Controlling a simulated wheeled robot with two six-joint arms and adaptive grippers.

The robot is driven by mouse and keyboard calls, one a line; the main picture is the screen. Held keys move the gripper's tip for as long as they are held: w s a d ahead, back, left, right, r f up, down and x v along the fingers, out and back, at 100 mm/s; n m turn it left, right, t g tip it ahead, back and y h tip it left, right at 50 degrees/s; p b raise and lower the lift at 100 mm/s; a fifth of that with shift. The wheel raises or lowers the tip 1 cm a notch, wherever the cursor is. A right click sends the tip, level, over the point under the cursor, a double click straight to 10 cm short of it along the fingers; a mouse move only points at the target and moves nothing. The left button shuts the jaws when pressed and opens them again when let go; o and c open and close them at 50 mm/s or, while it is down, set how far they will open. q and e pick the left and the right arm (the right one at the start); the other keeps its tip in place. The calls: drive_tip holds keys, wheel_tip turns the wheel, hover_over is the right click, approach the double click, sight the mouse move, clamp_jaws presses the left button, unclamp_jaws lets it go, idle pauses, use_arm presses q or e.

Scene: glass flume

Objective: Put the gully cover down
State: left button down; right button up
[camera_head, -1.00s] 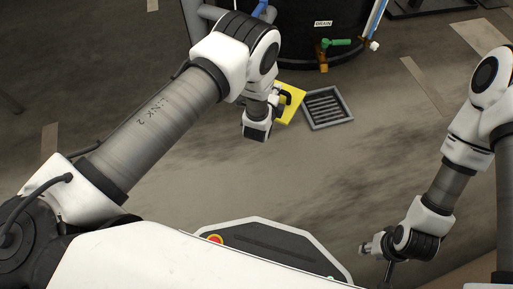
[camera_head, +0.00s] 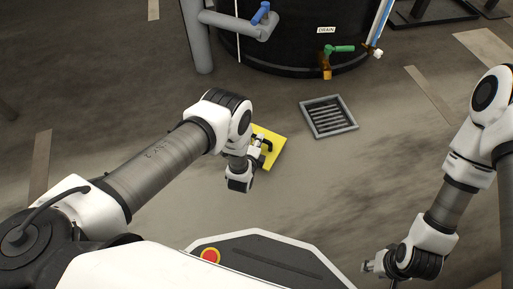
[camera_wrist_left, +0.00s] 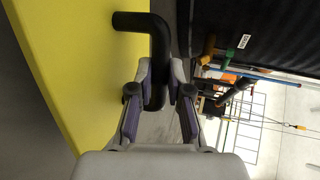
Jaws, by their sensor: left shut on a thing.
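The gully cover is a yellow plate (camera_head: 272,158) with a black bent handle (camera_head: 266,146). My left gripper (camera_head: 257,146) is shut on that handle. In the left wrist view the handle (camera_wrist_left: 158,50) runs between the fingers, and the yellow plate (camera_wrist_left: 75,70) fills the left side. I cannot tell whether the plate touches the floor. The gully (camera_head: 328,116), a grey-framed grate, lies uncovered in the floor, up and right of the plate and apart from it. My right gripper (camera_head: 372,266) is at the lower right, away from both; its fingers are too small to read.
A black tank (camera_head: 290,38) marked DRAIN, with a green-handled tap (camera_head: 338,49), stands behind the grate. A grey pipe (camera_head: 198,40) with a blue valve handle (camera_head: 261,13) is at its left. The floor between plate and right arm is clear.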

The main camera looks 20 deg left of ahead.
use_arm(q)
drive_tip(key=shift+s+a+f, duration=0.1)
drive_tip(key=shift+a+f, duration=0.1)
drive_tip(key=shift+a, duration=0.2)
wheel_tip(320, 180, down, 4)
drive_tip(key=b, duration=0.3)
drive_tip(key=shift+r, duration=0.5)
drive_tip(key=shift+f, duration=0.1)
drive_tip(key=c, duration=1.1)
unclamp_jaws()
